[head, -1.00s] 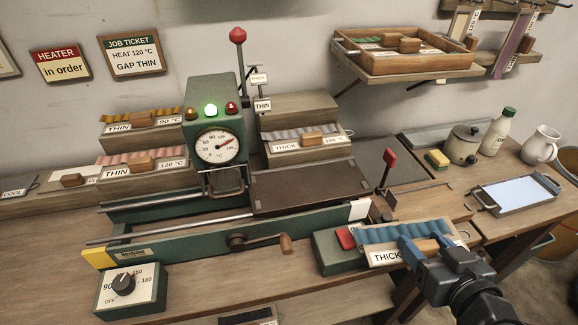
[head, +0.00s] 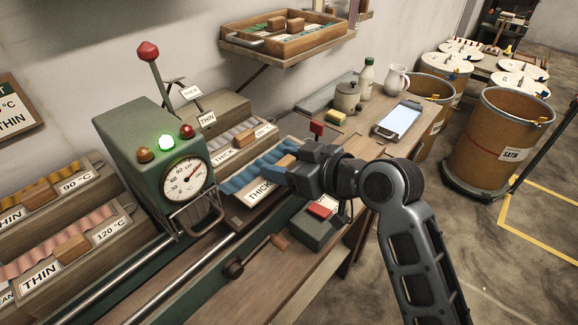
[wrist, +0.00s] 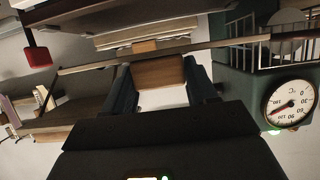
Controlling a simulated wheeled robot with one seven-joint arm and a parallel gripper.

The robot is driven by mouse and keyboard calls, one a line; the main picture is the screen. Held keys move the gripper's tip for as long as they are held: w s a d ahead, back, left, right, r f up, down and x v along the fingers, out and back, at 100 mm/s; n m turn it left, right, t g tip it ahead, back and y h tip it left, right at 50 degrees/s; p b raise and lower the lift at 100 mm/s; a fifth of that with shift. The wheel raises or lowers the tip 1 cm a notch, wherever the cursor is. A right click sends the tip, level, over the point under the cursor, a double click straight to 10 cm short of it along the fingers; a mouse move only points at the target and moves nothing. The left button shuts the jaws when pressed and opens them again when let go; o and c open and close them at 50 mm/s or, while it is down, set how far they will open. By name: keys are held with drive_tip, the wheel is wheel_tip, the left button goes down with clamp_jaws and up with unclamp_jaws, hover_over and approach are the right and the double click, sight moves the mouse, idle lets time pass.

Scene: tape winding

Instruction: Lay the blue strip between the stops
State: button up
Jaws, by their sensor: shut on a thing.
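The blue wavy strip (head: 252,174), with a wooden grip and a white "THICK" label, is held at the machine's right side in the head view. My gripper (head: 286,163) is shut on its wooden grip, coming from the right. In the wrist view the wooden grip (wrist: 158,72) sits between the two dark fingers. The strip is over or on the dark plate beside the gauge; I cannot tell whether it touches. The stops cannot be made out clearly, as the strip and gripper cover that area.
The green machine (head: 140,150) with its gauge (head: 186,180) and lit green lamp stands just left. A grey thick strip (head: 235,142) lies behind. A red-knobbed lever (head: 317,129) rises close to my gripper. A crank (head: 255,257) and a green box with a red button (head: 320,208) are in front.

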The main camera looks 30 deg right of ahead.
drive_tip(key=shift+w+a+f+b, duration=0.2)
drive_tip(key=shift+w+f+b, duration=0.25)
drive_tip(key=shift+w+f, duration=0.15)
drive_tip(key=shift+w+a+f+b, duration=0.15)
drive_tip(key=shift+w+f+b, duration=0.25)
drive_tip(key=shift+w+f, duration=0.15)
drive_tip(key=shift+f+b, duration=0.45)
drive_tip(key=shift+f, duration=0.15)
drive_tip(key=shift+f, duration=0.15)
drive_tip(key=shift+f+b, duration=0.3)
drive_tip(key=o, duration=1.2)
drive_tip(key=shift+s, duration=0.1)
